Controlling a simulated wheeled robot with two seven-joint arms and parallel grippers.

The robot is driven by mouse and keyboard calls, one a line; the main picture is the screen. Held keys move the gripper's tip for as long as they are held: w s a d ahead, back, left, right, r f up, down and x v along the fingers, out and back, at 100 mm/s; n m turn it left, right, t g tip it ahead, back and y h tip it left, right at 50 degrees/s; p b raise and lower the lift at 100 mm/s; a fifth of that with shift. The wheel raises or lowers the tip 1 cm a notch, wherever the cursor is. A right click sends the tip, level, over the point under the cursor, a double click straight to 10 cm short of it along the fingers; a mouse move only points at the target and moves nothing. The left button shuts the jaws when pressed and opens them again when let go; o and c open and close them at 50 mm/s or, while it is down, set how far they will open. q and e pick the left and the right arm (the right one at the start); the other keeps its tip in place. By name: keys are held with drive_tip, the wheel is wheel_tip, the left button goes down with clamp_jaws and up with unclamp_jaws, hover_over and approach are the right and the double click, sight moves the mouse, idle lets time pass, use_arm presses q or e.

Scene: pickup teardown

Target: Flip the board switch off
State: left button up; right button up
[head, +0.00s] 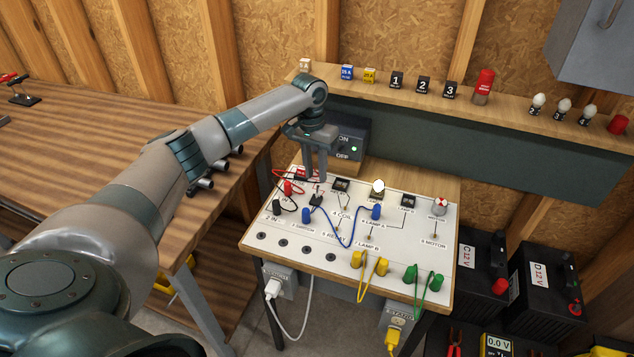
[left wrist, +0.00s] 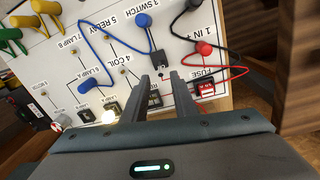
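Whether a finger touches the switch I cannot tell. One lamp (head: 377,187) on the board glows; it also shows in the left wrist view (left wrist: 108,116). My right gripper is out of view.
A dark box marked ON and OFF (head: 348,140) with a green light stands just behind my gripper. Blue (head: 345,238), red, yellow and green leads loop over the board. A shelf (head: 430,105) with fuses, relays and bulbs runs behind. Batteries (head: 540,290) stand at the right.

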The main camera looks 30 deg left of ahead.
sight(317, 192)
use_arm(q)
drive_tip(key=shift+d+f+p, duration=0.2)
drive_tip(key=shift+f+p, duration=0.45)
drive_tip(key=shift+f, duration=2.3)
drive_tip(key=shift+c, duration=0.6)
clamp_jaws()
